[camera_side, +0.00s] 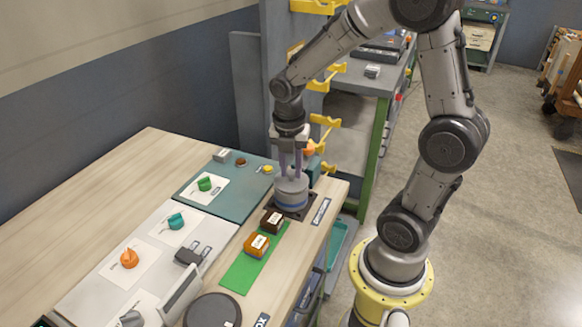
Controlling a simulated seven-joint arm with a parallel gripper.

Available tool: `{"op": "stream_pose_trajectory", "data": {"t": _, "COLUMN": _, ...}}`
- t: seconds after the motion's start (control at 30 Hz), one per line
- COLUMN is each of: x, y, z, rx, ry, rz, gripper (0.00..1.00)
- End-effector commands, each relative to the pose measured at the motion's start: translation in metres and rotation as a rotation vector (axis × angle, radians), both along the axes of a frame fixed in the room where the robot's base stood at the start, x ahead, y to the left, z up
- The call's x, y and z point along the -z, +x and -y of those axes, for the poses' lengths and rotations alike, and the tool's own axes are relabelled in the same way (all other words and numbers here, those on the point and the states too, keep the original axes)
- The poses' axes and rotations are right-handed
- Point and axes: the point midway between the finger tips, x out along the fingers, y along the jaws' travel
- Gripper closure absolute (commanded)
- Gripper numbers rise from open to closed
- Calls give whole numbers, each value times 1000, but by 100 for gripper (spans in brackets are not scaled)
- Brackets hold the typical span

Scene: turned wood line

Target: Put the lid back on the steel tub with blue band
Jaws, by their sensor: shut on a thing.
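The steel tub with blue band (291,199) stands upright on a dark square pad near the table's right end. My gripper (291,173) points straight down over the tub, its two fingers close together at the top centre. It is shut on the lid (290,182), a grey round piece at the tub's top. The fingers hide the part they grip. The lid appears level and lined up with the tub; I cannot tell from this view whether it rests on the rim or hangs just above it.
A teal mat (215,205) with small items lies left. A dark round disc (212,311) lies at the front. Yellow hooks (325,121) stand behind.

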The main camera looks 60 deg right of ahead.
Motion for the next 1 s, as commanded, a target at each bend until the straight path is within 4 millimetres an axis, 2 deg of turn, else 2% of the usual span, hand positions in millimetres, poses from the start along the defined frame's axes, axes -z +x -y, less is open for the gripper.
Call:
{"op": "stream_pose_trajectory", "data": {"t": 0.23, "x": 0, "y": 0, "z": 0, "rx": 0, "ry": -1, "rz": 1, "gripper": 100}}
{"op": "stream_pose_trajectory", "data": {"t": 0.27, "x": 0, "y": 0, "z": 0, "rx": 0, "ry": 0, "rz": 1, "gripper": 66}}
{"op": "stream_pose_trajectory", "data": {"t": 0.43, "x": 0, "y": 0, "z": 0, "rx": 0, "ry": 0, "rz": 1, "gripper": 36}}
{"op": "stream_pose_trajectory", "data": {"t": 0.67, "x": 0, "y": 0, "z": 0, "rx": 0, "ry": 0, "rz": 0, "gripper": 33}}
{"op": "stream_pose_trajectory", "data": {"t": 0.8, "x": 0, "y": 0, "z": 0, "rx": 0, "ry": 0, "rz": 0, "gripper": 8}}
{"op": "stream_pose_trajectory", "data": {"t": 0.83, "x": 0, "y": 0, "z": 0, "rx": 0, "ry": 0, "rz": 0, "gripper": 5}}
{"op": "stream_pose_trajectory", "data": {"t": 1.0, "x": 0, "y": 0, "z": 0, "rx": 0, "ry": 0, "rz": 1, "gripper": 5}}
